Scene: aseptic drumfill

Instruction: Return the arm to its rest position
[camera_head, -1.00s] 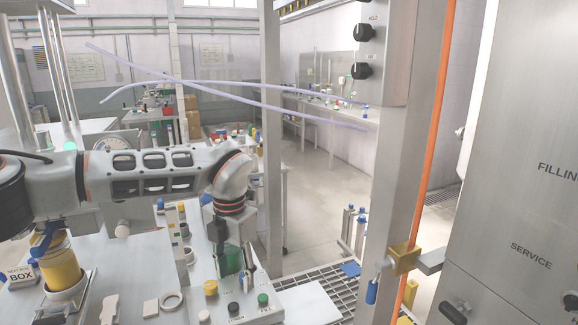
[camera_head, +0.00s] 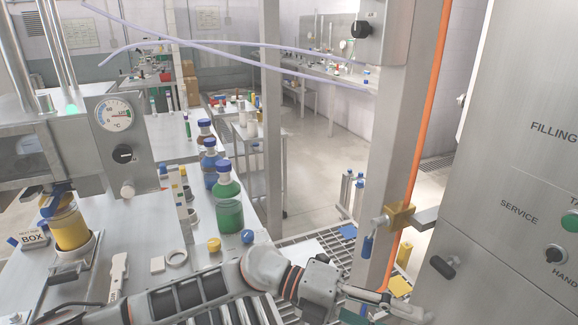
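My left arm comes in low from the left edge and reaches across the bottom of the head view. Its gripper (camera_head: 395,302) points right, near the foot of the steel post and the filling cabinet. The fingers show side-on and partly blend with the metal behind, so I cannot tell if they are open or shut. I see nothing clearly held in them. My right gripper is not in view.
A yellow-filled jar (camera_head: 70,228) stands at the left. The steel post (camera_head: 385,150), brass-coloured clamp (camera_head: 398,217) and cabinet (camera_head: 520,180) bound the right side. Floor grating lies behind the arm.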

